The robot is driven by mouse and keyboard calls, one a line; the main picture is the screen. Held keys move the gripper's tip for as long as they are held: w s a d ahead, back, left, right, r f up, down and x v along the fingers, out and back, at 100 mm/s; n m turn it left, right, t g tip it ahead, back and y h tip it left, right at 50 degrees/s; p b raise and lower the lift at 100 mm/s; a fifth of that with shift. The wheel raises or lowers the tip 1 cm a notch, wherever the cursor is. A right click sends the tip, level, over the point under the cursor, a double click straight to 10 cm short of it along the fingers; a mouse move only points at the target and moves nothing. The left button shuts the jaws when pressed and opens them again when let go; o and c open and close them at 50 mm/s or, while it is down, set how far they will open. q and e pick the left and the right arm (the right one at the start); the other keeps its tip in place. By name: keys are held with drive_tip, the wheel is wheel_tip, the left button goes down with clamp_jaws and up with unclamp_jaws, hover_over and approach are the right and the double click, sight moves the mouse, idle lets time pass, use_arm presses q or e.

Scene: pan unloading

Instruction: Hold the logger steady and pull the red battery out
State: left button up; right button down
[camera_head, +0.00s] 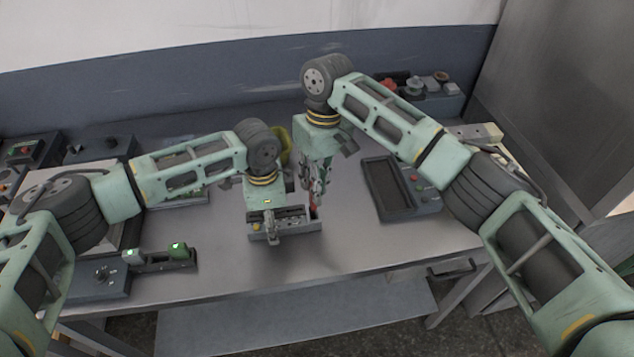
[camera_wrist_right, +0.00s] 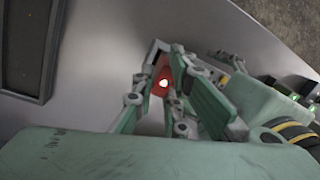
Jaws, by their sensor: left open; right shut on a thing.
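The logger (camera_head: 308,229) is a small grey box near the front middle of the table in the head view. My left gripper (camera_head: 272,232) is open and points down over the logger's left and middle part, hiding much of it. The red battery (camera_head: 315,212) is at the logger's right end. It also shows in the right wrist view (camera_wrist_right: 160,84), between my right gripper's fingers. My right gripper (camera_head: 315,198) is shut on the battery from above. I cannot tell how deep the battery sits in the logger.
A dark grey tray with buttons (camera_head: 389,187) lies to the right. A device with green lights (camera_head: 160,258) stands at the front left. Grey boxes (camera_head: 430,84) with knobs and a red part stand at the back right. The table front between is clear.

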use_arm(q)
wheel_tip(320, 180, up, 12)
idle(0.6)
